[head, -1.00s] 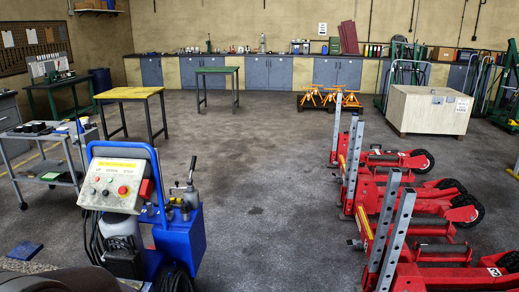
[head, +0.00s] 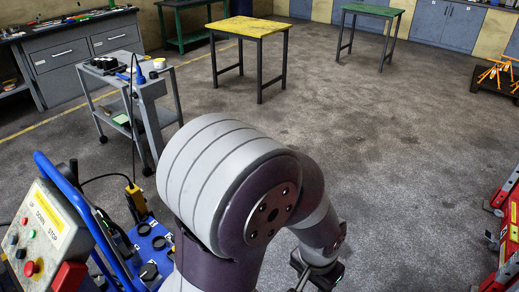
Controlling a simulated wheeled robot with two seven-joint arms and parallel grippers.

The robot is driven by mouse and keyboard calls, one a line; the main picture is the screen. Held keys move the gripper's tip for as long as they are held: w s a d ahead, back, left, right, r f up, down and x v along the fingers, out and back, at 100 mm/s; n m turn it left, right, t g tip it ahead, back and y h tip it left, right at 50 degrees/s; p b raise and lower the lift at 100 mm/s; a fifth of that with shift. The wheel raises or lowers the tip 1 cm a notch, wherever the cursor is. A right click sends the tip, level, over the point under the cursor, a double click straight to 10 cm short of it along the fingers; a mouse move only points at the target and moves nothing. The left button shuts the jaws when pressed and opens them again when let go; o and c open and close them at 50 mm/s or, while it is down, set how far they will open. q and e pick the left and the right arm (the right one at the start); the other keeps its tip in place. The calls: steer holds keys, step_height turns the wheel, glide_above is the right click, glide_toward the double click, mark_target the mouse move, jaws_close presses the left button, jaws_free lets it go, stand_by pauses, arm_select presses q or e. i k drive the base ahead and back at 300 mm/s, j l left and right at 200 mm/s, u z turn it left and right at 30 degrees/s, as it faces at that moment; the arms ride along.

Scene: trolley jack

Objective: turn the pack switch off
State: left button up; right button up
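The blue power pack (head: 158,232) stands at the lower left, cut by the frame edge. Its tilted control panel (head: 46,232) carries a yellow label strip with the words DOWN and STOP, a red button (head: 31,268) and smaller buttons. A red block (head: 69,277) sits at the panel's lower right side; I cannot tell whether it is the pack switch or how any switch is set. One of my arms (head: 230,180) rises large in front of the pack's right side, bends over and runs down towards the bottom edge.
A grey trolley (head: 158,93) with small items stands behind the pack. A yellow-topped table (head: 248,27) and a green-topped table (head: 374,10) stand farther back. Red jacks (head: 508,225) line the right edge. The floor in the middle is clear.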

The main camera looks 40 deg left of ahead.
mark_target(125, 254)
steer(key=i+u, duration=0.25)
steer(key=u, duration=0.2)
steer(key=i+l+u, duration=0.2)
steer(key=u, duration=0.3)
steer(key=i+l+u, duration=0.15)
steer(key=u, duration=0.3)
steer(key=i+l+u, duration=0.15)
steer(key=l+u, duration=0.3)
steer(key=i+l+u, duration=0.1)
steer(key=l+u, duration=0.15)
steer(key=u, duration=1.6)
steer(key=i+l+z, duration=0.1)
steer(key=i+l, duration=0.3)
steer(key=i+l+z, duration=0.1)
steer(key=i+l, duration=0.3)
steer(key=i, duration=0.25)
